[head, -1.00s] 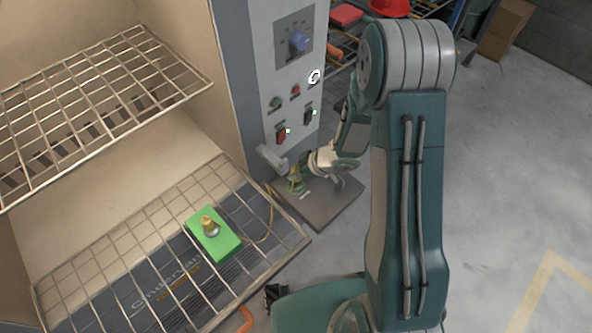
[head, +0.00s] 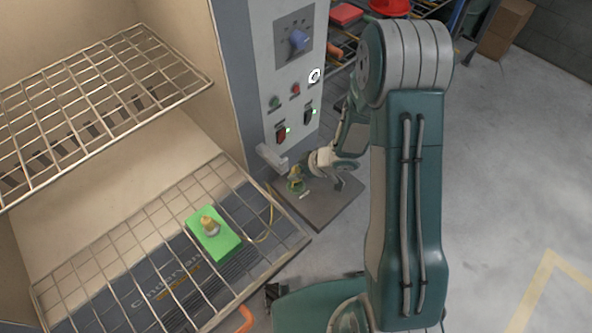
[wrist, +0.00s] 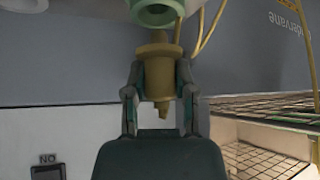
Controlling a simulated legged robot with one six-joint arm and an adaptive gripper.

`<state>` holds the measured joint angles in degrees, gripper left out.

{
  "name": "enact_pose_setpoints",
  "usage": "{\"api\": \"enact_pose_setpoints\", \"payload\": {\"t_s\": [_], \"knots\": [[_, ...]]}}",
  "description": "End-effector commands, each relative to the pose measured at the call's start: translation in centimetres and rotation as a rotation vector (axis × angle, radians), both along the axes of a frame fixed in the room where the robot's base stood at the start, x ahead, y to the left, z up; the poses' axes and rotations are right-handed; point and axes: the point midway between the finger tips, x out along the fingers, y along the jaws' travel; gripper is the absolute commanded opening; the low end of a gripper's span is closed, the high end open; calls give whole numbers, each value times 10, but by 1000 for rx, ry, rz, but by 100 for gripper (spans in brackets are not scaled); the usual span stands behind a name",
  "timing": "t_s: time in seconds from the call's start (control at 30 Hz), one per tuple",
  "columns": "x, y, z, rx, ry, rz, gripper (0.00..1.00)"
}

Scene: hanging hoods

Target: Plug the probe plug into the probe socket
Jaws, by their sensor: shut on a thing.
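In the wrist view the brass-yellow probe plug (wrist: 158,62) is between the two fingers of my gripper (wrist: 158,95), which is shut on it. One end of the plug meets a pale green ring-shaped holder (wrist: 157,12); I cannot tell whether it is still seated there. In the head view my gripper (head: 305,176) is at the plug, over the small grey shelf beside the panel. A white ring (head: 314,76) on the control panel looks like the probe socket; nothing is in it. The socket is not identifiable in the wrist view.
A thin yellow cable (head: 271,215) runs from near the plug towards a green block (head: 222,247) with a brass piece on the lower wire rack. The grey shelf (head: 325,207) is mostly bare. A panel handle (head: 271,157) juts out close to my gripper. The panel has switches and a blue knob (head: 299,40).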

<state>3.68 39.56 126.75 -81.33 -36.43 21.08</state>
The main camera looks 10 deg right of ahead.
Motion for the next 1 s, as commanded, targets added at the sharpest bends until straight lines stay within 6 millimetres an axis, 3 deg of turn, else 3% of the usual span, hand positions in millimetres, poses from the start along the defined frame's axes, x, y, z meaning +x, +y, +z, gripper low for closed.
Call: {"api": "enact_pose_setpoints", "payload": {"t_s": [1.0], "knots": [[0, 0, -17, 1, -1, -1, 0]]}}
